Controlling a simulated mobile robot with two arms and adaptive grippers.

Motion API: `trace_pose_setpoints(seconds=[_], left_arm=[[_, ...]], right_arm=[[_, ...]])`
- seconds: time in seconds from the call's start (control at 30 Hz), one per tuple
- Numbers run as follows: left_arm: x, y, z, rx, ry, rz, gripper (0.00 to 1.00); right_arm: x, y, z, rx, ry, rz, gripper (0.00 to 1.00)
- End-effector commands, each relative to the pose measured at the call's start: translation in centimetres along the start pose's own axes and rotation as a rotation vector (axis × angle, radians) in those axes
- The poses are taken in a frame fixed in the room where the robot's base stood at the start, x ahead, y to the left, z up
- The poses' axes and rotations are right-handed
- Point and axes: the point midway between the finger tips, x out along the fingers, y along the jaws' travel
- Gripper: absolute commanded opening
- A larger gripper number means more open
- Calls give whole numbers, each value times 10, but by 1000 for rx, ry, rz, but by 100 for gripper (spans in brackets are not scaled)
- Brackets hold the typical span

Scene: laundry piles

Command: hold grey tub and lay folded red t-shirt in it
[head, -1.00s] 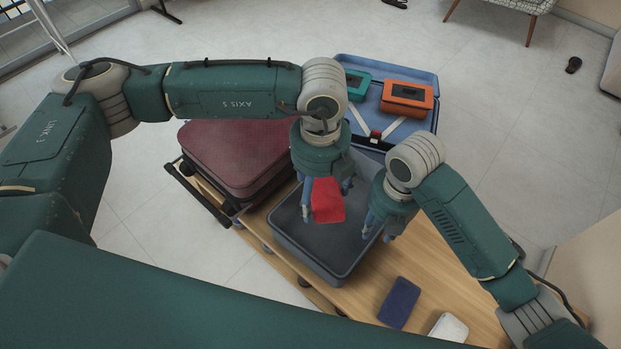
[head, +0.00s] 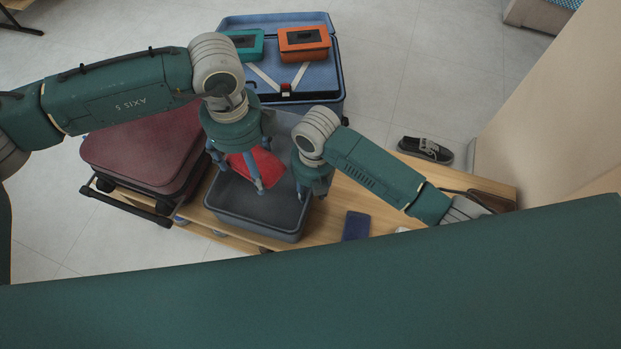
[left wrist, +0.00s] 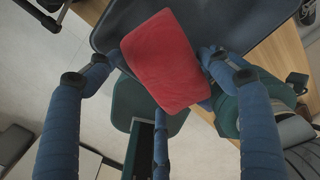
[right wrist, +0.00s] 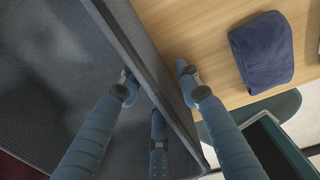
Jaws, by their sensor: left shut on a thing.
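The folded red t-shirt (head: 264,170) is between the fingers of my left gripper (head: 246,172), which is shut on it over the grey tub's opening. In the left wrist view the red t-shirt (left wrist: 166,60) spans between the fingertips. The grey tub (head: 255,225) sits on the wooden bench. My right gripper (head: 312,190) is at the tub's right wall. In the right wrist view its fingers straddle the tub wall (right wrist: 160,75), one inside and one outside, close against it. Whether the shirt touches the tub floor is hidden.
A dark red suitcase (head: 140,160) stands left of the tub. An open blue suitcase (head: 325,75) behind holds a teal box (head: 246,44) and an orange box (head: 303,43). A folded navy cloth (head: 356,226) lies on the wooden bench (head: 350,195) right of the tub.

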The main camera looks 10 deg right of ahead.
Motion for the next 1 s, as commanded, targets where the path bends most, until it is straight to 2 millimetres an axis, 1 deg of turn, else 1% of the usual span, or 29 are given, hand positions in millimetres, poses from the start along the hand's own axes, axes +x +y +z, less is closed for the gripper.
trace_pose_setpoints(seconds=[0.03,0.1,0.2,0.33,0.57,0.6,0.73,0.9,1.0], left_arm=[[0,0,0,0,0,-1,49],[0,0,0,0,0,-1,49],[0,0,0,0,0,-1,49],[0,0,0,0,0,-1,49],[0,0,0,0,0,-1,49],[0,0,0,0,0,-1,49],[0,0,0,0,0,-1,49],[-1,0,0,1,0,-1,49],[-4,-6,2,10,-1,-2,49]], right_arm=[[8,0,0,1,2,-1,33],[15,0,0,1,1,-1,33],[22,0,0,0,0,0,33],[26,0,0,0,0,0,33],[26,0,0,0,-1,1,33],[26,0,0,0,-1,1,25],[26,0,0,0,-1,1,0],[26,0,0,0,-1,1,0],[26,0,0,0,-1,1,0]])
